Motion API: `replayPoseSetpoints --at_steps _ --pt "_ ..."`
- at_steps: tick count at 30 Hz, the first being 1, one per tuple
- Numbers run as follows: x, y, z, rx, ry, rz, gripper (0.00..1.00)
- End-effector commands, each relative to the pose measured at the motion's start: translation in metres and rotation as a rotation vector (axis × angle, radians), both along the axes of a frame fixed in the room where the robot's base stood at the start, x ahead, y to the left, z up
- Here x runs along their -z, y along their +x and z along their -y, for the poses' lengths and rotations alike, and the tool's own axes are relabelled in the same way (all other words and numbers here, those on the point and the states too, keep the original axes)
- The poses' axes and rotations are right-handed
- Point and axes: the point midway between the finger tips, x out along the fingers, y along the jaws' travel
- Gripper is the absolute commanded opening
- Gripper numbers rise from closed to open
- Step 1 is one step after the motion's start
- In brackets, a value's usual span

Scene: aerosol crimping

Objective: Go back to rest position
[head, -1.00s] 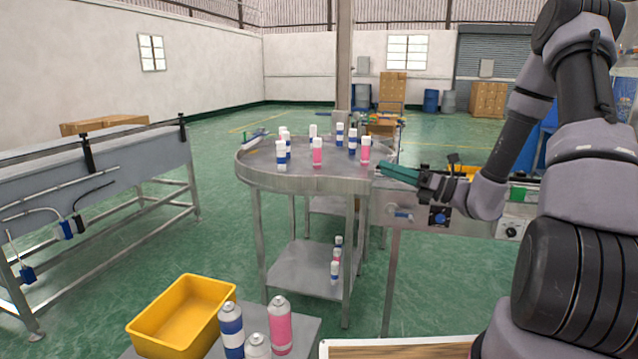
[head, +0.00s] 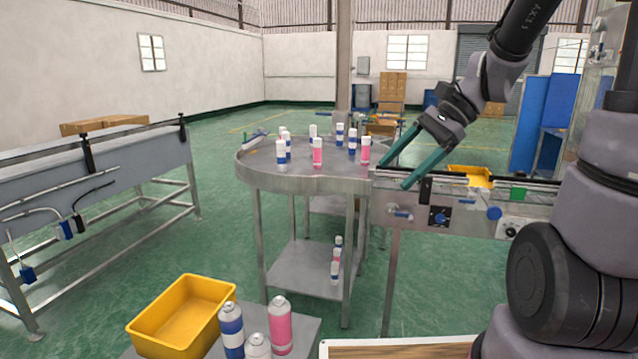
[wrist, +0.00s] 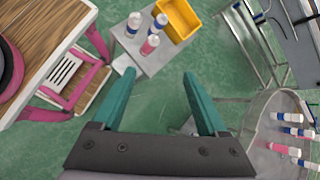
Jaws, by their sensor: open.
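My gripper (head: 405,168) is open and empty, its teal fingers pointing down and to the left. In the head view it is in front of the conveyor's left end, right of the round metal table (head: 255,178). In the wrist view my gripper (wrist: 163,88) has its two fingers apart with only green floor between them. Nothing is held.
Several white-capped cans, such as a pink one (head: 317,153), stand on the round table. A conveyor (head: 470,205) adjoins it on the right. In front, a small table carries a yellow bin (head: 180,315), a blue can (head: 231,330) and a pink can (head: 280,325).

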Motion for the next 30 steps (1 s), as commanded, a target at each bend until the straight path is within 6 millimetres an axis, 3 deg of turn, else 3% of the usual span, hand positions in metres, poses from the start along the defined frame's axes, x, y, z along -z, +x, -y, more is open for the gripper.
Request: replayPoseSetpoints --at_steps 18,24,30 --pt "-0.072 -0.042 0.070 -0.293 -0.569 0.701 0.76" --pt "-0.093 -0.049 0.086 -0.332 -0.675 0.845 0.76" --pt "-0.099 -0.050 0.090 -0.343 -0.705 0.881 0.76"
